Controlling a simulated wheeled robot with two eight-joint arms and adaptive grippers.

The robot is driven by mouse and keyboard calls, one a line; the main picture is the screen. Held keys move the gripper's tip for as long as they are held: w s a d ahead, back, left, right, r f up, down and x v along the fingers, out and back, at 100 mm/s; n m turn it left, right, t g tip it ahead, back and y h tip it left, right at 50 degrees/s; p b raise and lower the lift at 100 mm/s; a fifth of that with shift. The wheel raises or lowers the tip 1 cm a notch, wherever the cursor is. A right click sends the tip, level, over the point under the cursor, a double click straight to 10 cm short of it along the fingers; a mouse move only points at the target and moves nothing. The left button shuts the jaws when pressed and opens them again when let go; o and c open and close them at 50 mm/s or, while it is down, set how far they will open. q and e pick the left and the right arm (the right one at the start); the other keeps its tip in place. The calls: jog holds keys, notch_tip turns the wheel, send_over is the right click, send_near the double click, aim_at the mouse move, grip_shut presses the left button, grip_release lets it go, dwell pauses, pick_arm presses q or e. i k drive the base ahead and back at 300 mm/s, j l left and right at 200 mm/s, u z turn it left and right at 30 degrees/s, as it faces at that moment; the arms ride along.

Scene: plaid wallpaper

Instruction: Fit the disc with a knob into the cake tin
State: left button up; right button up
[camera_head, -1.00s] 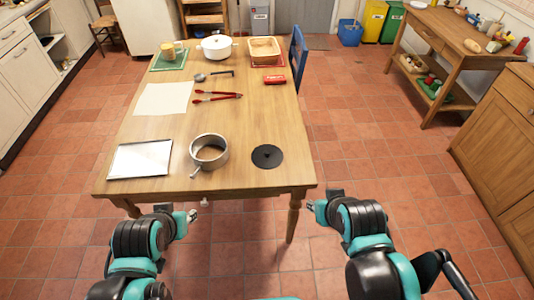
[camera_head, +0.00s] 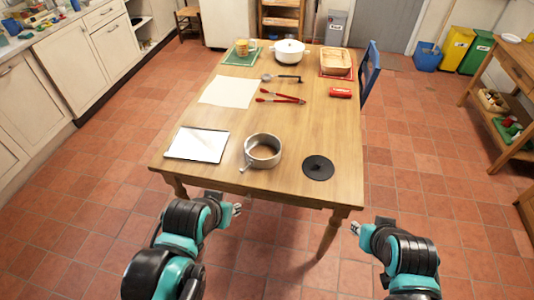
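The black disc (camera_head: 318,167) lies flat near the front right corner of the wooden table, with a small dark knob on it. The cake tin (camera_head: 277,153) is a round grey metal tin, open at the top, standing left of the disc and apart from it. A small piece sticks out at its lower left. My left gripper (camera_head: 236,209) is in front of the table's near edge, below and left of the tin. My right gripper (camera_head: 355,228) is in front of the table's right corner, below the disc. Neither touches anything; their fingers are too small to read.
The table (camera_head: 230,177) also bears a silvery sheet (camera_head: 197,144), pale paper (camera_head: 228,91), red tongs (camera_head: 281,97), a ladle (camera_head: 284,78), a white pot (camera_head: 289,52), a baking dish (camera_head: 336,61) and a red box (camera_head: 341,92). A blue chair (camera_head: 371,68) stands at the right side.

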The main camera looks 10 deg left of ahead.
aim_at(259, 139)
jog(key=i+j+z, duration=0.2)
jog(key=j, duration=0.2)
jog(key=i+j+z, duration=0.15)
jog(key=j, duration=0.3)
jog(key=j+z, duration=0.2)
jog(key=j, duration=0.25)
jog(key=i+j+z, duration=0.2)
jog(key=j, duration=0.25)
